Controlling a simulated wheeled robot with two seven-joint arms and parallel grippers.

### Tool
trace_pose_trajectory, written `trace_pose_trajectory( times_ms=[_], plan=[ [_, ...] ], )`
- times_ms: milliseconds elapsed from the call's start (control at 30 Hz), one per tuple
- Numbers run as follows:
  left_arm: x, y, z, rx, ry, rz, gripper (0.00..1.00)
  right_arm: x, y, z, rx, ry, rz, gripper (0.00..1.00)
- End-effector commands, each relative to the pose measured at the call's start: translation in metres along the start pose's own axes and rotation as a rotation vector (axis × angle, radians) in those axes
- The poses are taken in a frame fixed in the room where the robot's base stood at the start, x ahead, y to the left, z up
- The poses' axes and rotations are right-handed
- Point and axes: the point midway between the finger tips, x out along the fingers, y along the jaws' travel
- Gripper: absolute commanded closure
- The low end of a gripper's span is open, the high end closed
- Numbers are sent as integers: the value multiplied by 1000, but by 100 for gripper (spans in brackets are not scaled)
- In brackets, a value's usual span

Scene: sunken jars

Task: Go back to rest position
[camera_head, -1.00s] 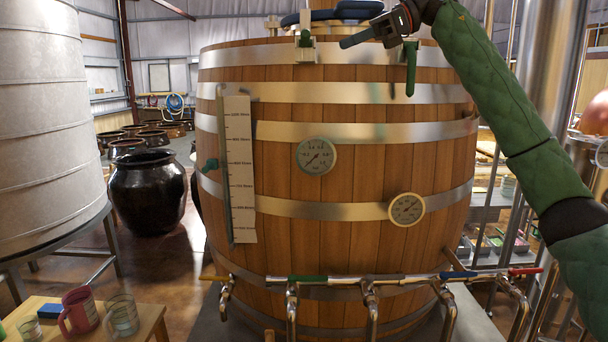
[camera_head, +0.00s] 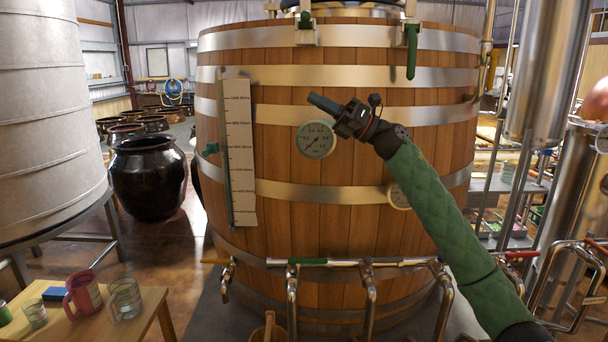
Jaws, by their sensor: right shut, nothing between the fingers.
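My right gripper (camera_head: 322,104) is in front of the wooden vat (camera_head: 290,150), near the upper edge of the left dial gauge (camera_head: 316,141). Its fingers are together and hold nothing, and they point to the left. My right arm, in a green quilted sleeve, comes in from the lower right and partly covers the right dial gauge (camera_head: 398,197). My left gripper is not in view.
A row of taps (camera_head: 370,290) runs along the vat's lower front, below my right arm. A small wooden table (camera_head: 150,300) with a pink mug (camera_head: 83,294) and glasses stands at lower left. Dark jars (camera_head: 148,180) stand behind. Steel pipes (camera_head: 575,200) rise at right.

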Motion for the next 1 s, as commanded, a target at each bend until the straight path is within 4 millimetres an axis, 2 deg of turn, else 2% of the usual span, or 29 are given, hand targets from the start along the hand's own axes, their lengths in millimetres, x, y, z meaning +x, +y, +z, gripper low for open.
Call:
trace_pose_trajectory(
  times_ms=[33,267,567,767,1000],
  plan=[
    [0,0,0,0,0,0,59,-8,-7,-10,46,-52,-4,100],
    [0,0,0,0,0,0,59,-47,-32,-42,249,-303,-36,100],
    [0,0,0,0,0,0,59,-115,-67,-94,522,-631,-118,100],
    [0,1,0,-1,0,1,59,-169,-87,-138,704,-847,-194,100],
    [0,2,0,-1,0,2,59,-239,-104,-205,920,-1103,-309,100]
  ],
)
